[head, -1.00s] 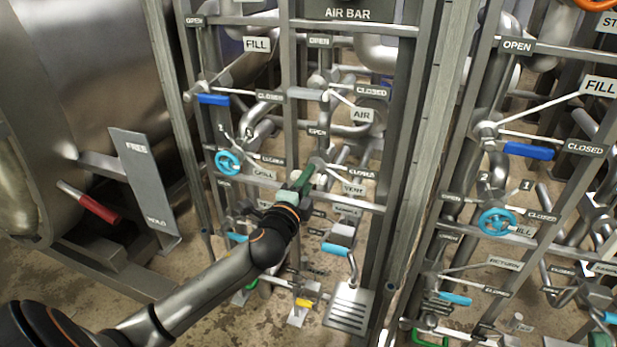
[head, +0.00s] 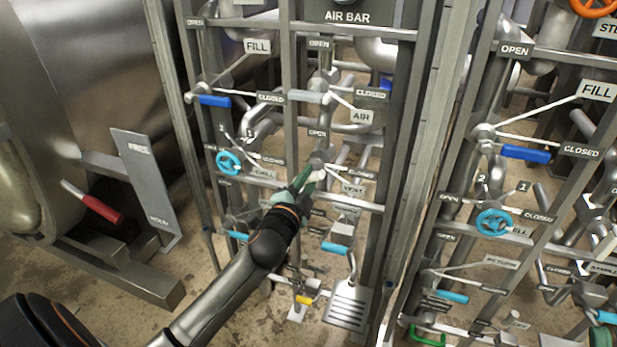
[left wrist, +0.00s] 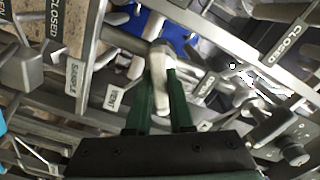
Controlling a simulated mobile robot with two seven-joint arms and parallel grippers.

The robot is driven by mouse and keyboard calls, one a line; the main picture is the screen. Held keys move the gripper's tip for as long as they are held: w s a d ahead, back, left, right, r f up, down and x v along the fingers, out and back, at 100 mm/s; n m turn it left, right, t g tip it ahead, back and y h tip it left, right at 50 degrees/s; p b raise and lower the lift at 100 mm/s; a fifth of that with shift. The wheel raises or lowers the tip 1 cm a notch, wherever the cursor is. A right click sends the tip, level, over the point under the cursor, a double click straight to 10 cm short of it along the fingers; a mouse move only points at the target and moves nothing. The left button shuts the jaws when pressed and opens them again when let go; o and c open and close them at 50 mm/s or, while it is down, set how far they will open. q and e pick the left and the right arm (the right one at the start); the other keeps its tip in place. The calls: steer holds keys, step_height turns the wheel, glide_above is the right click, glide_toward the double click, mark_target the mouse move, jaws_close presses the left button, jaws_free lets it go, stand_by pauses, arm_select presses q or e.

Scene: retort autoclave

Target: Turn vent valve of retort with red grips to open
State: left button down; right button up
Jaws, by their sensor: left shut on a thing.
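The vent valve handle (head: 319,175) is a pale lever on the pipe rack, near the VENT plate (head: 353,189) in the head view. It hangs below its hub, with an OPEN plate (head: 317,133) above and a CLOSED plate (head: 361,170) to the right. My left gripper (head: 309,182) has green fingers and is shut on this handle. My right gripper is out of view. A red-grip lever (head: 102,208) stands at the left beside a FREE/HOLD plate.
A blue FILL handle (head: 213,100) and a grey AIR handle (head: 306,97) sit above. A blue handwheel (head: 229,162) is to the left, and a light-blue handle (head: 336,248) below. A steel post (head: 425,170) stands to the right. Another valve rack with an orange wheel lies beyond it.

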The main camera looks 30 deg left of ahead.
arm_select(q)
steer(key=c, duration=0.8)
jaws_free()
steer(key=p+v, duration=0.1)
steer(key=v, duration=1.1)
steer(key=shift+s+p, duration=0.3)
steer(key=shift+p, duration=0.05)
